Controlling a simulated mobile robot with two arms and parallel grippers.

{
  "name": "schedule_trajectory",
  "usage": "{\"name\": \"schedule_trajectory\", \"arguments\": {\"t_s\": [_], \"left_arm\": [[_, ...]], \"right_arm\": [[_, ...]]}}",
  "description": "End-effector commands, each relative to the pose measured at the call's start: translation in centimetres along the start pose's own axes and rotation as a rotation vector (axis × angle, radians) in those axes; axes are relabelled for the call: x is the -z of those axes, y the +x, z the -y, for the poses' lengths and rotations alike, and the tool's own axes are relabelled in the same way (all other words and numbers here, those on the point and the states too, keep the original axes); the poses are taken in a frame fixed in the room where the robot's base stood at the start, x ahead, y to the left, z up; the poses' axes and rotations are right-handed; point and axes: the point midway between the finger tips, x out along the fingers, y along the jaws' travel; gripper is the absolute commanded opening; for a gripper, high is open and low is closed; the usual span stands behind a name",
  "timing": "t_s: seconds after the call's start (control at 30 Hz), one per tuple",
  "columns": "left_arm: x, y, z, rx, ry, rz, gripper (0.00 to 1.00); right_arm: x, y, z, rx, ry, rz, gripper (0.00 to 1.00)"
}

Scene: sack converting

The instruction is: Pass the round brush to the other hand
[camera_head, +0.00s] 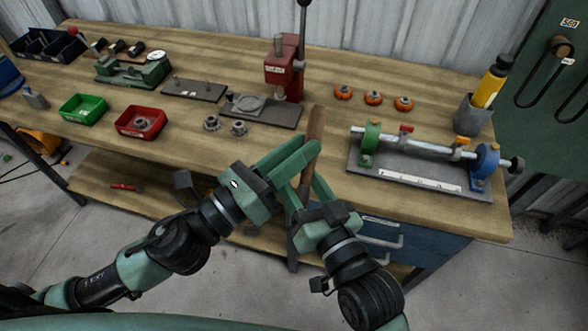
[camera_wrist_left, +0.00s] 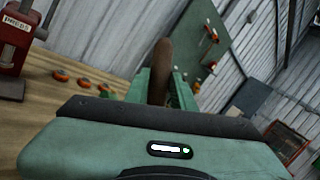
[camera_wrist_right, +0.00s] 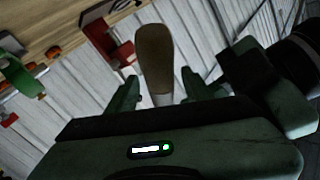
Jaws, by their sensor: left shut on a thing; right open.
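The round brush (camera_head: 315,124) stands roughly upright in front of the bench edge, its brown wooden handle pointing up. My left gripper (camera_head: 311,150) is shut on the handle. The handle also shows between the fingers in the left wrist view (camera_wrist_left: 160,68). My right gripper (camera_head: 303,184) is open just below the left one, its fingers either side of the brush. In the right wrist view the handle (camera_wrist_right: 154,58) rises between the spread fingers, with a pale section at its lower end. The brush's lower end is mostly hidden by the grippers.
The wooden bench (camera_head: 215,150) lies just beyond. It holds a red press (camera_head: 284,70), a green tray (camera_head: 83,108), a red tray (camera_head: 142,121), orange-rimmed parts (camera_head: 373,98) and a roller fixture (camera_head: 420,180). A blue drawer unit (camera_head: 390,242) is under the bench at right.

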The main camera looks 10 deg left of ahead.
Motion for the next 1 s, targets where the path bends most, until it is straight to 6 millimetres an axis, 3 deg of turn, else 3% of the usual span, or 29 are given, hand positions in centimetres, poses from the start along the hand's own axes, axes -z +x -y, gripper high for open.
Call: {"name": "schedule_trajectory", "arguments": {"t_s": [0.2,0.5,0.7,0.87,0.9,0.97,1.0], "left_arm": [[0.0,0.0,0.0,0.0,0.0,0.001,0.0],[0.0,0.0,0.0,0.0,0.0,0.001,0.0],[0.0,0.0,0.0,0.001,0.0,0.001,0.0],[0.0,0.0,0.0,0.001,0.0,0.001,0.0],[0.0,0.0,0.0,0.001,0.0,0.001,0.36],[0.0,0.0,0.0,0.0,0.0,0.0,0.5],[0.0,0.0,0.0,0.0,0.0,0.0,0.5]], "right_arm": [[0.0,1.7,0.0,0.0,-0.001,0.0,0.51],[0.0,1.9,0.0,-0.001,0.0,0.001,0.51],[0.0,1.9,-0.1,-0.002,-0.001,0.0,0.0],[0.0,1.8,-0.1,-0.002,-0.002,0.0,0.0],[0.0,1.8,-0.1,-0.002,-0.003,-0.001,0.0],[0.0,1.8,-0.1,-0.002,-0.002,0.0,0.0],[0.0,1.8,-0.1,-0.002,-0.002,0.0,0.0]]}}
